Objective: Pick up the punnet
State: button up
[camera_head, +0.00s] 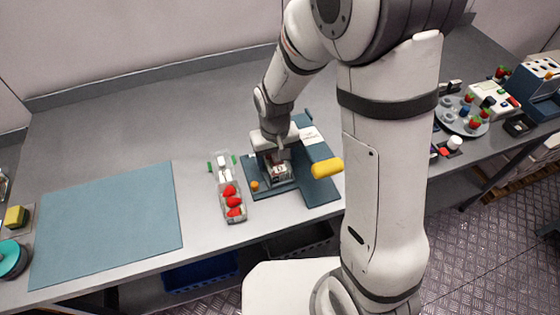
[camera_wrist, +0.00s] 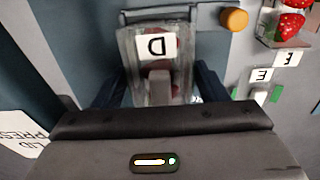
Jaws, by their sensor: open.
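The punnet (camera_wrist: 131,52) is a clear box with a white label marked D on top and something dark red inside. In the head view the punnet (camera_head: 279,175) sits on the dark blue lid press (camera_head: 318,190), partly hidden under my gripper. My gripper (camera_head: 275,160) points down over it. In the wrist view the dark fingers of my gripper (camera_wrist: 158,88) stand apart, one on each side of the punnet. Whether they touch its walls I cannot tell. The wrist housing hides the punnet's near end.
The press has a yellow handle (camera_head: 327,167) at right and an orange knob (camera_head: 254,185) at left. A clear rack (camera_head: 240,216) with several strawberries and white labels stands close left. A blue mat (camera_head: 108,222) lies empty further left. A round tray (camera_head: 447,120) and devices are far right.

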jog(key=shift+c, duration=0.3)
jog(key=c, duration=0.8)
jog(key=shift+r, duration=0.1)
